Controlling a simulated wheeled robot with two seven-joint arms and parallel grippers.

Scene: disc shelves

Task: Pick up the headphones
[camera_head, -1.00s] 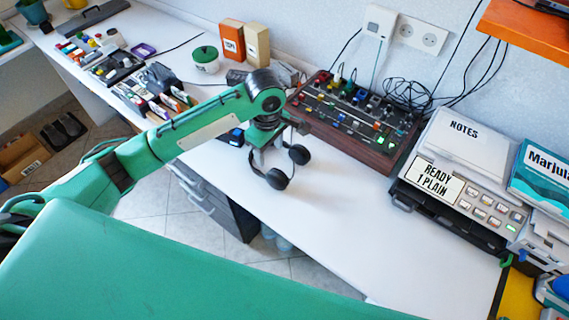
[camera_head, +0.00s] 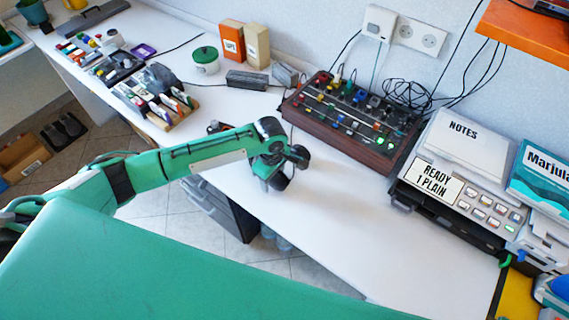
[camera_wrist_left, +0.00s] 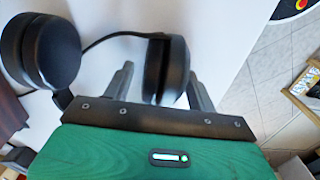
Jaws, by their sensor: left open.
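The black headphones (camera_head: 281,181) rest on the white desk near its front edge, partly hidden by my left arm in the head view. In the left wrist view, one round ear cup of the headphones (camera_wrist_left: 50,53) is at the upper left. The other ear cup stands between the two grey fingers of my left gripper (camera_wrist_left: 161,76), with a thin dark band running between the cups. The fingers are apart and open on either side of that cup. In the head view my left gripper (camera_head: 270,174) is low over the headphones, its fingertips mostly hidden. My right gripper is not in view.
A wooden-sided mixer (camera_head: 350,123) stands behind the headphones, against the wall. A grey printer-like machine (camera_head: 455,203) is at the right. Disc holders (camera_head: 157,98) and a lidded pot (camera_head: 206,61) are at the back left. The desk right of the headphones is clear.

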